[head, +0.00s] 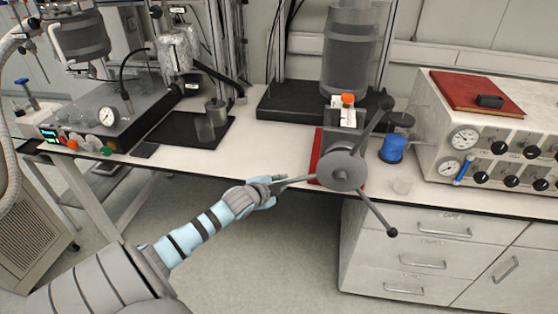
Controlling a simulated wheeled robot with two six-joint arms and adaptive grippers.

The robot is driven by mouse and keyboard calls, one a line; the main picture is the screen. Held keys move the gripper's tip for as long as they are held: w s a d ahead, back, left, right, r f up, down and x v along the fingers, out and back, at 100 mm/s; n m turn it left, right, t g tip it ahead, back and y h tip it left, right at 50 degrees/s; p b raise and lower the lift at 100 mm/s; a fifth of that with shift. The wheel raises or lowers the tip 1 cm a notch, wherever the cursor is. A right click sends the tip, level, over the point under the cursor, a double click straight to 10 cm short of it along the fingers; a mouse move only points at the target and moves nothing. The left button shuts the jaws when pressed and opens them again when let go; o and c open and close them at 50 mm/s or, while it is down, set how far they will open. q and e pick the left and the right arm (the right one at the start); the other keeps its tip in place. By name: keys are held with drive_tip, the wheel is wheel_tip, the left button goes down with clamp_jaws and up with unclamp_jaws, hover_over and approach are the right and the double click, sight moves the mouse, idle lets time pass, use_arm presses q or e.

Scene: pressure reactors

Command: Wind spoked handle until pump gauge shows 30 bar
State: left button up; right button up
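The spoked handle (342,171) is a grey hub with long spokes, mounted at the front edge of the bench beside a red plate. One spoke points up right, one down right, both ending in dark knobs, and one points left. My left gripper (277,186) is at the outer end of the left spoke, its fingers closed around it, and that spoke's knob is hidden. Round gauges show on the right-hand panel, an upper one (465,138) and a lower one (449,168), and another gauge (108,116) is on the left unit. Their readings are too small to tell. My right gripper is not in view.
A red book (478,92) lies on the panel box. Drawers (420,258) are below the lower spoke. The floor left of them is clear.

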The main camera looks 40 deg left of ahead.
use_arm(q)
drive_tip(key=shift+o, duration=1.2)
drive_tip(key=v, duration=1.2)
drive_tip(key=shift+f, duration=0.1)
